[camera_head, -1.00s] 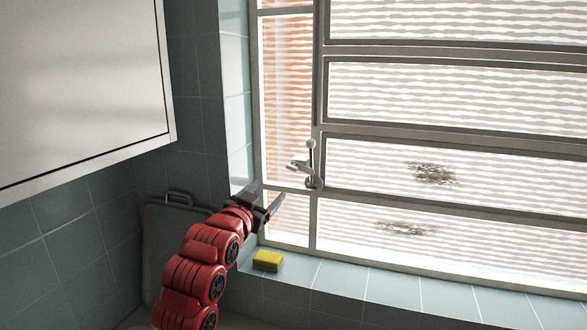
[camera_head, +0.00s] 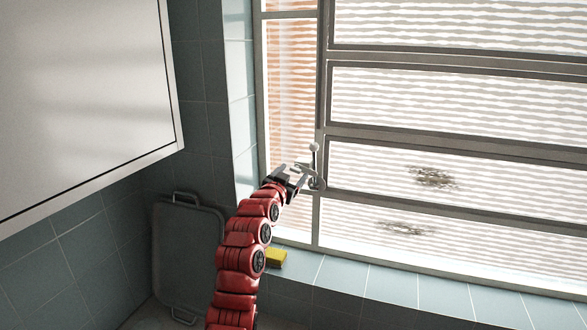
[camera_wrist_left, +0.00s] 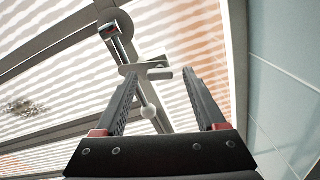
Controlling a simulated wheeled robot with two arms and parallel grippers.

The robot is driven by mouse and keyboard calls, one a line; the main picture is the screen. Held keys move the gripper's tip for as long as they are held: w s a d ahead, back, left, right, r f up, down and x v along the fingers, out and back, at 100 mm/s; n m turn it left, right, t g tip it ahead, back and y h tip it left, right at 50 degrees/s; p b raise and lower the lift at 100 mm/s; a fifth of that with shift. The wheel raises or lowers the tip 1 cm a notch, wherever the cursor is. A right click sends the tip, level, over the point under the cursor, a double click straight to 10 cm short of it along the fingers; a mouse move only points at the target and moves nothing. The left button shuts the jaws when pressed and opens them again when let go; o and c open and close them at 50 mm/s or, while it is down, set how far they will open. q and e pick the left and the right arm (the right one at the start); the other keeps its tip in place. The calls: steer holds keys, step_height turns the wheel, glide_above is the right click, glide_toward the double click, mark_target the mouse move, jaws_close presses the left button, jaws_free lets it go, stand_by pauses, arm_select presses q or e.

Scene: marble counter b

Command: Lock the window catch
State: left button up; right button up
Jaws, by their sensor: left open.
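The window catch (camera_head: 316,182) is a grey metal fitting on the window's upright bar, with a pale ball-ended handle (camera_head: 314,147) pointing up. In the left wrist view the catch (camera_wrist_left: 118,45) runs between and beyond my fingers. I cannot tell whether a finger touches the catch. My right gripper is not in view.
The large barred window (camera_head: 450,120) fills the right side. A yellow sponge (camera_head: 277,258) lies on the tiled sill (camera_head: 390,287) below, partly behind my arm. A grey board or tray (camera_head: 186,255) leans at the wall, and a white cabinet (camera_head: 85,90) hangs at upper left.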

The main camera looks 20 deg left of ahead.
arm_select(q)
steer(key=shift+w, duration=0.55)
